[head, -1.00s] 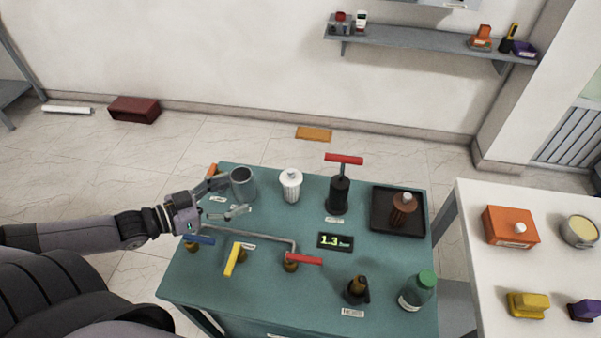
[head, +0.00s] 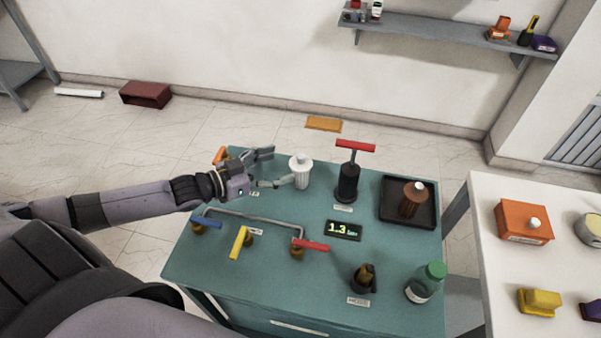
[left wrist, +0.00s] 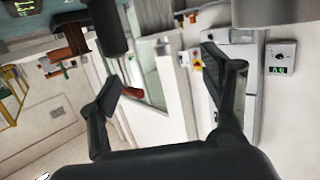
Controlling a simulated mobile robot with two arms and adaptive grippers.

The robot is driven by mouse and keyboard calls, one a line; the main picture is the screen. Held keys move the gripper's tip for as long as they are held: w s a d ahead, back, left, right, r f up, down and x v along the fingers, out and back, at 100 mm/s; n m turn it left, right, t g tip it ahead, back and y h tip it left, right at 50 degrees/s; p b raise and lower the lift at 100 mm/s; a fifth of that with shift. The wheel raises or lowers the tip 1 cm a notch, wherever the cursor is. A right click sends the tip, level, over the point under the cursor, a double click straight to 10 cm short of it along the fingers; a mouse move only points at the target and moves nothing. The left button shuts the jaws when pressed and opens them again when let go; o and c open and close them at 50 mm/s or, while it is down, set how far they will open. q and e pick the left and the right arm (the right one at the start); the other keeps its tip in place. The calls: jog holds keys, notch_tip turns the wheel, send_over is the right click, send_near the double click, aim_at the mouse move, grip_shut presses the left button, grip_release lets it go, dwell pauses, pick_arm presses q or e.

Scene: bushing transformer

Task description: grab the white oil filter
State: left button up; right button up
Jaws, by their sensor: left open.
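The white oil filter (head: 300,173), a ribbed white cylinder with a knob on top, stands upright towards the back of the teal table (head: 300,268) in the head view. My left gripper (head: 281,167) is just left of it, fingers spread and pointing at it. The lower fingertip is close to the filter's left side; I cannot tell whether they touch. In the left wrist view the gripper's two fingers (left wrist: 163,78) are wide apart with nothing clearly held between them. I cannot make out the filter for certain there. My right gripper is not in view.
A black pump with a red T-handle (head: 348,180) stands right of the filter. A black tray (head: 425,216) holds a brown filter (head: 411,198). A pipe with coloured valve handles (head: 262,222) runs in front. A green-capped bottle (head: 425,283) stands front right.

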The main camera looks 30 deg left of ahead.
aim_at(301, 156)
pick_arm(q)
jog(key=shift+x, duration=1.3)
jog(key=p+x, duration=0.2)
jog(key=x, duration=0.2)
jog(key=shift+w+a, duration=0.1)
jog(key=shift+w, duration=0.2)
jog(key=shift+w+f, duration=0.15)
jog(key=shift+w, duration=0.15)
jog(key=shift+s, duration=0.1)
jog(key=shift+c, duration=0.3)
grip_shut()
